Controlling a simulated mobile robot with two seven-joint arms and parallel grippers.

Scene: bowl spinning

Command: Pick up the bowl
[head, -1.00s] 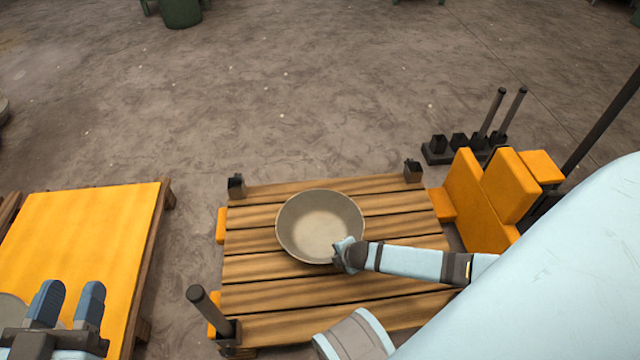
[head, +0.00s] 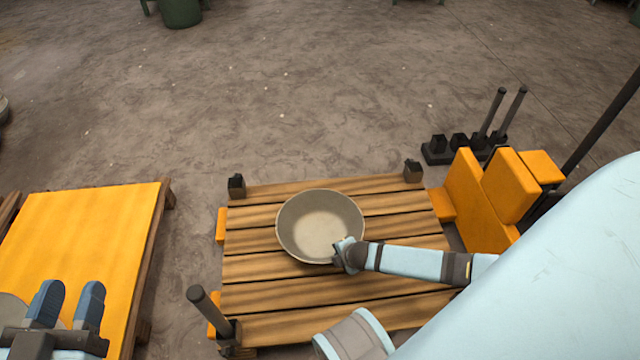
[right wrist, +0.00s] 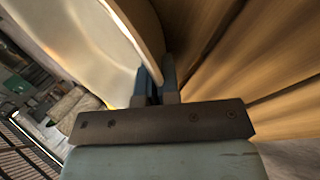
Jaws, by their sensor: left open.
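The bowl (head: 320,222) is round and pale grey-beige. It stands upright on a wooden slatted table (head: 390,285) in the middle of the head view. My right gripper (head: 348,252) is at the bowl's near right rim. In the right wrist view, the bowl (right wrist: 85,45) fills the upper left, and its wall runs down between the close-set fingers of my right gripper (right wrist: 157,80). The fingers are closed on the wall. The bowl's underside is hidden. My left gripper (head: 68,302) is open and empty at the lower left, over the yellow-topped platform and away from the bowl.
The yellow-topped platform (head: 90,225) stands left of the table, with a floor gap between. Dark posts stand at the table's corners, one tall at the near left (head: 208,308). Yellow blocks (head: 480,190) and a dark rack (head: 465,145) are at the right.

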